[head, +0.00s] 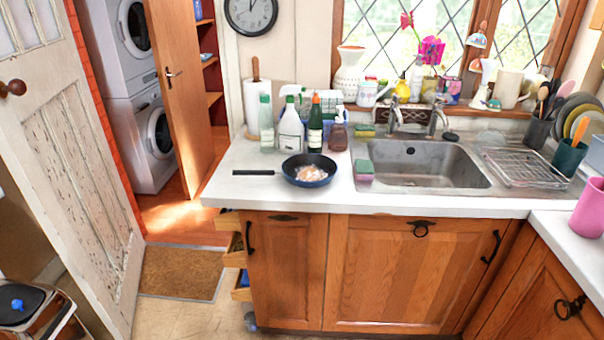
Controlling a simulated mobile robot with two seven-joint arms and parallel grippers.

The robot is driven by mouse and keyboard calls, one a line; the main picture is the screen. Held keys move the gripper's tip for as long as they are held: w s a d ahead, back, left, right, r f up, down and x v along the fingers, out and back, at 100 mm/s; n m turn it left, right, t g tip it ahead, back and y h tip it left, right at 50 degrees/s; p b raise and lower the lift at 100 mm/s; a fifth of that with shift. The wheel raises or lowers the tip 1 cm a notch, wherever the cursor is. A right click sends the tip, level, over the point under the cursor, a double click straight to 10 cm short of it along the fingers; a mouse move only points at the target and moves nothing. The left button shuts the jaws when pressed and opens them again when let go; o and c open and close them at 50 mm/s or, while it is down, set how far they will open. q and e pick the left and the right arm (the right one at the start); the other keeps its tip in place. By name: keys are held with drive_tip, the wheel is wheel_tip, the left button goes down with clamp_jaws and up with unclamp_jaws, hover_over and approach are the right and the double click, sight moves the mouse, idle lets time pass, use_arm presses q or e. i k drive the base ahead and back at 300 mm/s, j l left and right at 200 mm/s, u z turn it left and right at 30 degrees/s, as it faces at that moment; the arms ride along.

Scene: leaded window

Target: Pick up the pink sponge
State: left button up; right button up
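Neither of my grippers is in view. Nothing covers the pink sponge's front side.
A dark frying pan (309,170) stands left of the sponge, its handle pointing left. Several bottles (290,128) stand behind it. The steel sink (425,165) is to the right, with a wire rack (530,168) beyond. The worktop's front edge (400,208) is clear.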

sight(364, 169)
drive_tip(key=i+l, duration=0.3)
drive_tip(key=i, duration=0.2)
drive_tip(key=i+l, duration=0.3)
drive_tip(key=i, duration=0.2)
